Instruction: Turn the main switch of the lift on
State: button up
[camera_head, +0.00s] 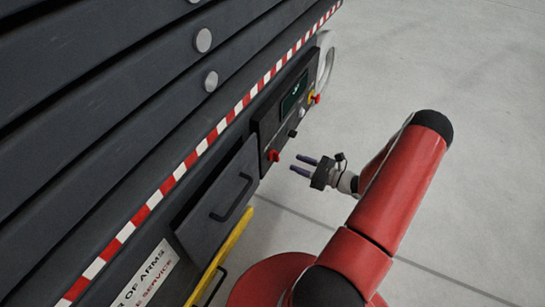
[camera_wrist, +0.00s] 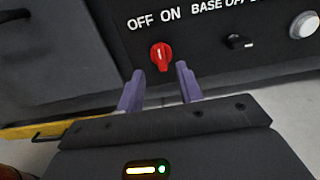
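The lift's main switch is a red rotary knob (camera_wrist: 160,56) under the white words OFF and ON on a dark panel. Its handle stands roughly upright in the wrist view, and its exact setting is hard to tell. In the head view the red knob (camera_head: 273,156) is on the panel's near lower end. My gripper (camera_wrist: 158,83) is open, its two purple fingers apart with nothing between them. The fingertips are just below the knob in the wrist view. In the head view my gripper (camera_head: 304,165) points at the panel with a gap to the knob.
A black selector (camera_wrist: 240,42) and a white round button (camera_wrist: 304,25) sit right of the knob. A red-and-yellow emergency stop (camera_head: 314,98) and a small screen (camera_head: 293,93) are farther along. A drawer with a handle (camera_head: 233,198) adjoins the panel. The floor to the right is clear.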

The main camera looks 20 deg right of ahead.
aim_at(276, 157)
jog(key=x, duration=0.7)
jog(key=shift+w+a+b, duration=0.2)
jog(key=shift+w+b, duration=0.05)
jog(key=shift+b, duration=0.05)
grip_shut()
